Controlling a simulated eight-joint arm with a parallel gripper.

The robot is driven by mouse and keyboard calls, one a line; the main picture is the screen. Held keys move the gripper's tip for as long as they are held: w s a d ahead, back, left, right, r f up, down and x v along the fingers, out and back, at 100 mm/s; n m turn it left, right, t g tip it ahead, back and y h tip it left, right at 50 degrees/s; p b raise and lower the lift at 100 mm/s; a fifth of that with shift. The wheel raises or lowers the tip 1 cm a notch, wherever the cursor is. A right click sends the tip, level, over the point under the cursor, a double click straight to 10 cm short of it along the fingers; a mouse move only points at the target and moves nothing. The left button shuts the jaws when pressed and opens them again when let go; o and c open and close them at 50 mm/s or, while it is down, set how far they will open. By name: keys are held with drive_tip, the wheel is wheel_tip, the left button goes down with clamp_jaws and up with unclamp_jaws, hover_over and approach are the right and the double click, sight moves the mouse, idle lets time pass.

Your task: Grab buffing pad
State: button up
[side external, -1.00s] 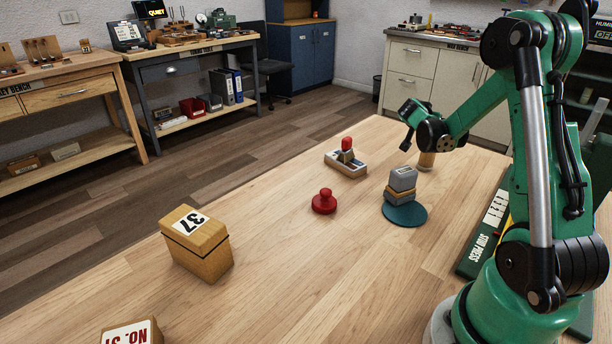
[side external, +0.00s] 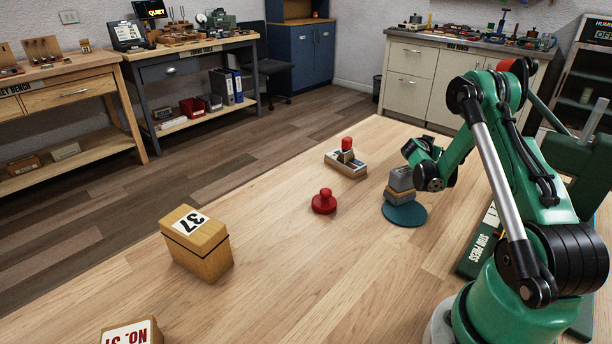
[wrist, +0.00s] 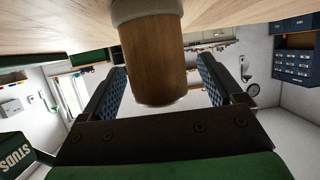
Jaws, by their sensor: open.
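The buffing pad appears to be the upright brown wooden cylinder (wrist: 153,62) with a pale base (wrist: 146,10) on the tabletop, seen upside down in the wrist view. In the side view my arm hides it. My gripper (wrist: 162,72) is open, with one finger on each side of the wooden handle and a visible gap on both sides. In the side view my gripper (side external: 418,152) is low over the bench, just behind the grey block stack.
A grey and wooden block stack (side external: 400,182) on a teal disc (side external: 405,215) stands close to my gripper. A red knob (side external: 324,202), a tray with a red-topped piece (side external: 346,162) and a box marked 37 (side external: 198,246) stand left.

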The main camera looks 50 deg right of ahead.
drive_tip(key=shift+d+f, duration=0.1)
drive_tip(key=shift+d, duration=0.15)
drive_tip(key=c, duration=1.3)
clamp_jaws()
